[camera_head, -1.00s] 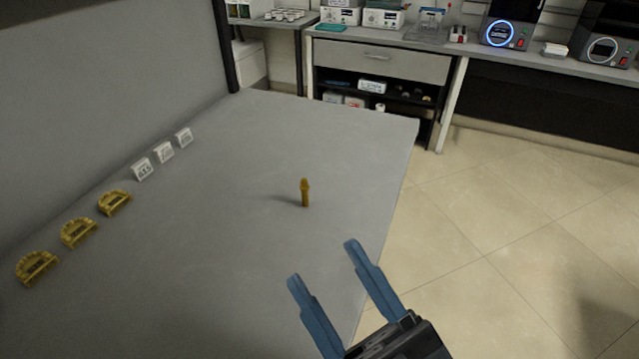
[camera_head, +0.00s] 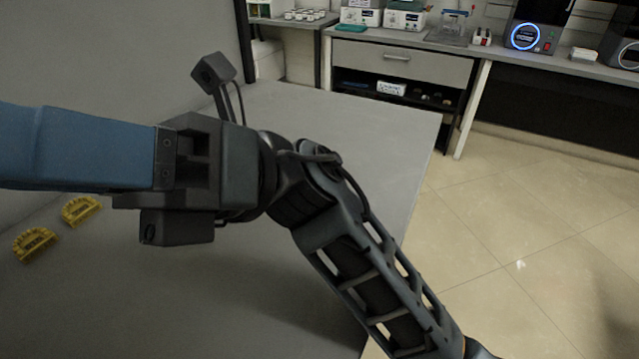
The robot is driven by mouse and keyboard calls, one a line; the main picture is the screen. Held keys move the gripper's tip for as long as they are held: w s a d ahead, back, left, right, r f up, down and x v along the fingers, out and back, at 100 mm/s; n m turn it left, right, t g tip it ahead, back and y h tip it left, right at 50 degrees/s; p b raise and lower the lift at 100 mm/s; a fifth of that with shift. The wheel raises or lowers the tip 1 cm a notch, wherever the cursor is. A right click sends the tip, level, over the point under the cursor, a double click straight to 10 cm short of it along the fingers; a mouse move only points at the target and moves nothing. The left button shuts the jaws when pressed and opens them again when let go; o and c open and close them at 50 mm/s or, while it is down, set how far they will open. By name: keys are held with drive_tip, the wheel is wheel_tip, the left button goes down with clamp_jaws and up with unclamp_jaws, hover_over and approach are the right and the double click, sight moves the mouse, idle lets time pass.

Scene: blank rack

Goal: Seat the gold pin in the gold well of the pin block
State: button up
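My gripper (camera_head: 80,148) is large in the head view, close to the camera, and points left. Its blue fingers run out past the left edge, so the fingertips are out of frame. One finger covers the other, and I cannot tell whether they are open or shut. The gold pin does not show; my arm covers the part of the table where it stood earlier. I cannot tell whether it is still there. No pin block with a gold well can be made out.
The grey table (camera_head: 388,135) is bare at its far right part. Two yellow arched pieces, one nearer (camera_head: 34,243) and one farther (camera_head: 81,210), lie at the left by the grey wall. A drawer cabinet (camera_head: 400,68) and a bench with equipment stand beyond. Tiled floor lies right.

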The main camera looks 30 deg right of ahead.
drive_tip(key=w+d+f+n+t+h+b, duration=0.2)
drive_tip(key=w+f+n+h, duration=0.1)
drive_tip(key=w+f+h, duration=0.3)
drive_tip(key=w+d+f+n+t+h+b, duration=0.2)
drive_tip(key=w+f+n+h, duration=0.1)
drive_tip(key=f+h, duration=0.5)
drive_tip(key=w+d+t+h, duration=0.1)
drive_tip(key=w+d+h, duration=0.2)
drive_tip(key=d, duration=0.4)
drive_tip(key=w+d+f+t+h+b, duration=0.1)
drive_tip(key=w+d+h, duration=0.2)
drive_tip(key=d, duration=0.4)
drive_tip(key=w+d+f+m+t+h, duration=0.1)
drive_tip(key=w+d+h, duration=0.3)
drive_tip(key=d, duration=0.2)
drive_tip(key=shift+d+f+t+b, duration=0.1)
drive_tip(key=shift+d+t+b, duration=0.3)
drive_tip(key=shift+s+f, duration=0.15)
drive_tip(key=shift+f, duration=1.1)
drive_tip(key=shift+s+f, duration=0.2)
drive_tip(key=shift+f, duration=1.1)
drive_tip(key=shift+s+f, duration=0.15)
drive_tip(key=shift+f, duration=1.1)
drive_tip(key=shift+c, duration=0.3)
clamp_jaws()
